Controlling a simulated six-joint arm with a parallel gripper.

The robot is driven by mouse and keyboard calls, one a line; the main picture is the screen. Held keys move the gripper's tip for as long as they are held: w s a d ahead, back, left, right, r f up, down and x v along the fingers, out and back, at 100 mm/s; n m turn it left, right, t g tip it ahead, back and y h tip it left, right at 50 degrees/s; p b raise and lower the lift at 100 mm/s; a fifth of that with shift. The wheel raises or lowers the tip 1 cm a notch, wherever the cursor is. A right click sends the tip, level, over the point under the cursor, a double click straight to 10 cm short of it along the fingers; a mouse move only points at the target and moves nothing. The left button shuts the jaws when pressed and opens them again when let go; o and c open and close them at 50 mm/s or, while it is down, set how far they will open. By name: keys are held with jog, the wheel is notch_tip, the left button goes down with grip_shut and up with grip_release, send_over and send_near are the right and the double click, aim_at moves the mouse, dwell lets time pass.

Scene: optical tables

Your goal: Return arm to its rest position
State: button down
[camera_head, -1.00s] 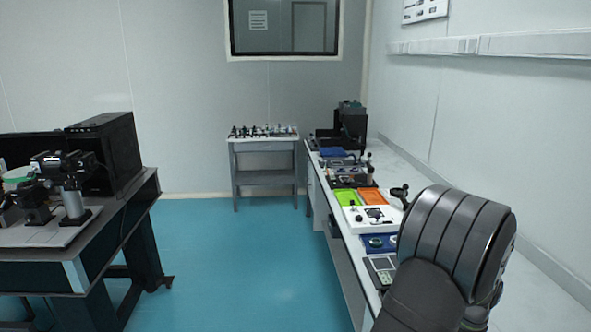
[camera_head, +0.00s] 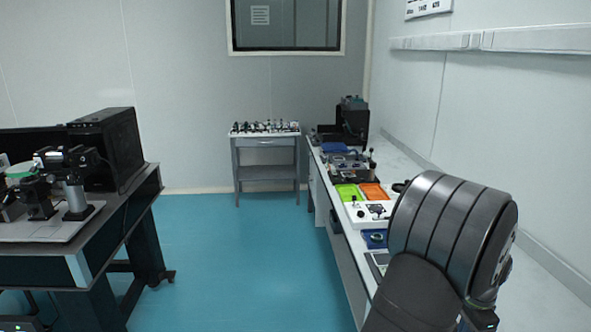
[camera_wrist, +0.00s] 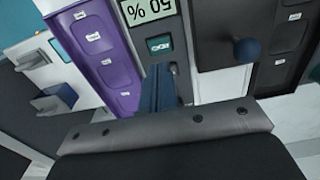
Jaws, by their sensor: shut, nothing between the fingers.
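My arm fills the right foreground of the head view, with its large dark, ribbed link raised in front of the bench. My gripper is hidden in that view. In the wrist view, my gripper (camera_wrist: 158,74) shows as narrow dark-blue fingers close together beyond a grey plate with screws. It is shut and empty. I cannot tell how far the fingertips are from that unit.
The long bench (camera_head: 345,240) on the right carries green (camera_head: 347,192) and orange (camera_head: 373,192) trays and several instruments. A small table (camera_head: 266,141) stands by the back wall. A dark optical table (camera_head: 95,240) is at the left. Blue floor (camera_head: 240,255) lies open between them.

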notch_tip(320, 180, down, 6)
jog(key=shift+r, duration=0.15)
notch_tip(320, 180, up, 21)
dwell(0.6)
